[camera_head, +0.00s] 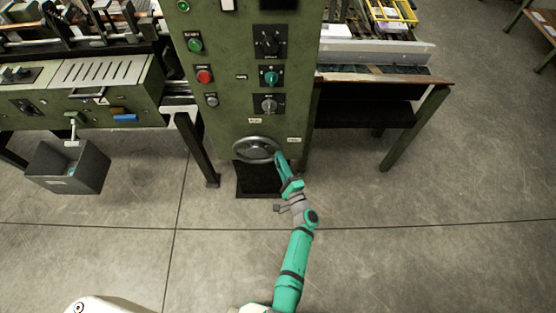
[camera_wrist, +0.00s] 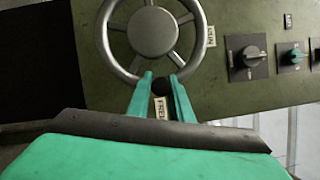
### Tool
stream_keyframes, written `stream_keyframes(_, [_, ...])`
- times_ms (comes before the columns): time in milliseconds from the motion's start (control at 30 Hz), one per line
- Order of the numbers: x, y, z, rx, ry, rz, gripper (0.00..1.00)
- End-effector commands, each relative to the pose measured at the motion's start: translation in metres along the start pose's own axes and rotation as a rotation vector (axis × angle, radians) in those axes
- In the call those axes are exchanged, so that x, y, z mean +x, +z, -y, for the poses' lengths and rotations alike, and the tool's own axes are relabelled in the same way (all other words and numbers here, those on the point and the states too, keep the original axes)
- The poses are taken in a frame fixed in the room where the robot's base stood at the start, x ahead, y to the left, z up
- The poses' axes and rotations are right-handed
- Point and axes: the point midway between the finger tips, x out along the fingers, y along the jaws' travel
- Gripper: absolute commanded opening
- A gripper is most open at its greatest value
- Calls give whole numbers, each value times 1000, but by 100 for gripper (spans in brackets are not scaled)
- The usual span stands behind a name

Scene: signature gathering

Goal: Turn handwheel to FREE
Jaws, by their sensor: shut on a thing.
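The handwheel (camera_head: 254,148) is a grey metal wheel with spokes on the lower front of the green control cabinet. In the wrist view the handwheel (camera_wrist: 152,32) fills the upper left, with its round hub in the middle. My gripper (camera_wrist: 161,75) is shut on the wheel's small dark knob (camera_wrist: 161,88) at the rim, one green finger on each side. The FREE label (camera_wrist: 161,109) lies just beyond the knob, partly between the fingers. The RUN label (camera_wrist: 211,37) is beside the rim to the right. In the head view my gripper (camera_head: 277,154) is at the wheel's right edge.
The green cabinet (camera_head: 225,100) carries rotary switches (camera_head: 270,42) and push buttons (camera_head: 204,76) above the wheel. Table legs (camera_head: 415,128) stand to the right. A grey bin (camera_head: 68,168) hangs at the left. The floor in front is clear.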

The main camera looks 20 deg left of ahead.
Motion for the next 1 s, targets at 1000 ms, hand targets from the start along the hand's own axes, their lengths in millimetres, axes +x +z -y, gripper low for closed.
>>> stream_keyframes(1000, [-64,2,-1,0,2,3,38])
